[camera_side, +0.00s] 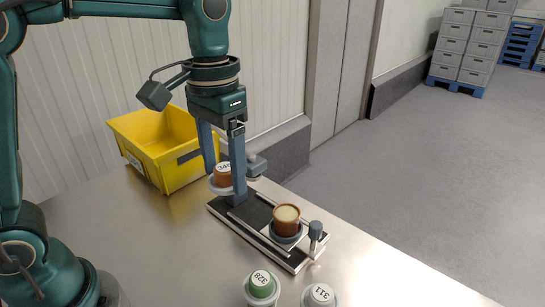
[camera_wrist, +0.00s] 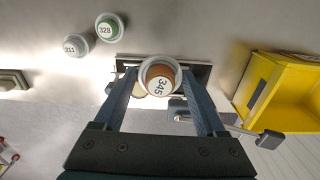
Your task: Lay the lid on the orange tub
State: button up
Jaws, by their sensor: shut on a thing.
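The orange lid (camera_side: 222,177), with a white label "345" and a pale wide rim, sits between the fingers of my gripper (camera_side: 224,184). My gripper is shut on it and holds it level or nearly so above the far end of the dark fixture. The lid also shows between the fingertips in the wrist view (camera_wrist: 160,78). In the wrist view the lid largely hides the tub.
The dark fixture (camera_side: 240,226) has a small grey post (camera_side: 316,232) right of the tub. A green lid "328" (camera_side: 262,284) and a grey lid "311" (camera_side: 319,295) rest at the near edge of view. A yellow bin (camera_side: 178,172) stands behind left. The left tabletop is clear.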

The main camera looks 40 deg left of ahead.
jog(key=w+d+n, duration=0.2)
jog(key=w, duration=0.2)
jog(key=n, duration=0.1)
send_over(286, 213)
notch_tip(286, 213, down, 4)
jog(key=shift+f, duration=2.7)
jog(key=shift+f, duration=0.2)
jog(key=o, duration=1.2)
jog(key=shift+o, duration=0.2)
notch_tip(286, 213, up, 7)
